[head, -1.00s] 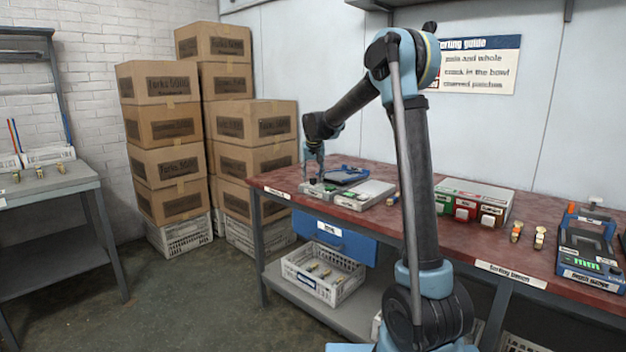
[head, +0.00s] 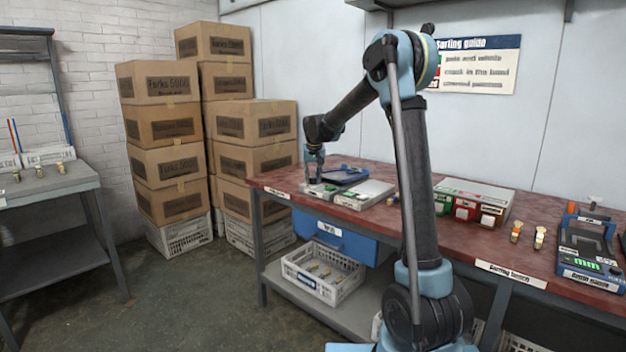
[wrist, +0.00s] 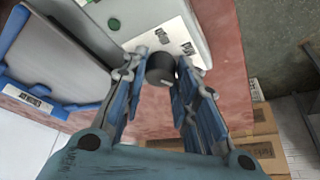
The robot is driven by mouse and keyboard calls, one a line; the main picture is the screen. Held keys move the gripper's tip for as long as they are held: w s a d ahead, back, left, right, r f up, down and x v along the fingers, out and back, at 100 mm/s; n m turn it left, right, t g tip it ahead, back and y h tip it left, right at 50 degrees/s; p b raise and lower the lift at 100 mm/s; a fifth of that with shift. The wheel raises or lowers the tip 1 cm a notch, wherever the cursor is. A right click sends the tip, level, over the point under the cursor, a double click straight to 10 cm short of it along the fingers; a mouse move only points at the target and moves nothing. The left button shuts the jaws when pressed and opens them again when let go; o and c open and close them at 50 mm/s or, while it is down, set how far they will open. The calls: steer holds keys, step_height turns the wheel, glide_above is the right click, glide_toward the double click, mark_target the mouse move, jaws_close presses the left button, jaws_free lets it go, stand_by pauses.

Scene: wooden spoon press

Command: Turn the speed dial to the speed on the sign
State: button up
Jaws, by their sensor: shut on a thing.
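The speed dial, a round black knob (wrist: 161,68), stands on a light grey box (wrist: 125,22) in the wrist view. My gripper (wrist: 172,76) has its blue fingers on both sides of the knob and is shut on it. In the head view, my gripper (head: 315,180) reaches down to the box at the left end of the red bench, and the fingers hide the knob. A green round button (wrist: 114,24) and small dark-print labels are on the box. I cannot read the dial's marks. I cannot make out a speed sign.
A blue-framed tray (wrist: 60,60) lies close beside the box. A pale flat unit (head: 366,194) is to its right on the red bench (head: 420,225). A sorting guide (head: 475,64) hangs on the wall. Stacked cartons (head: 250,130) stand behind the bench's left end.

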steer(key=n+y, duration=0.1)
steer(key=n, duration=0.2)
steer(key=n+y, duration=0.1)
steer(key=n, duration=0.2)
steer(key=shift+d+g, duration=0.15)
steer(key=shift+g, duration=0.25)
steer(key=n+g, duration=0.1)
steer(key=n, duration=0.1)
steer(key=n+y, duration=0.1)
steer(key=n, duration=0.2)
steer(key=shift+w+g, duration=0.2)
steer(key=shift+g, duration=0.2)
steer(key=shift+d+n, duration=0.1)
steer(key=shift+n, duration=0.3)
steer(key=o, duration=1)
steer(key=v, duration=1.2)
steer(key=shift+d, duration=0.25)
steer(key=shift+f, duration=0.15)
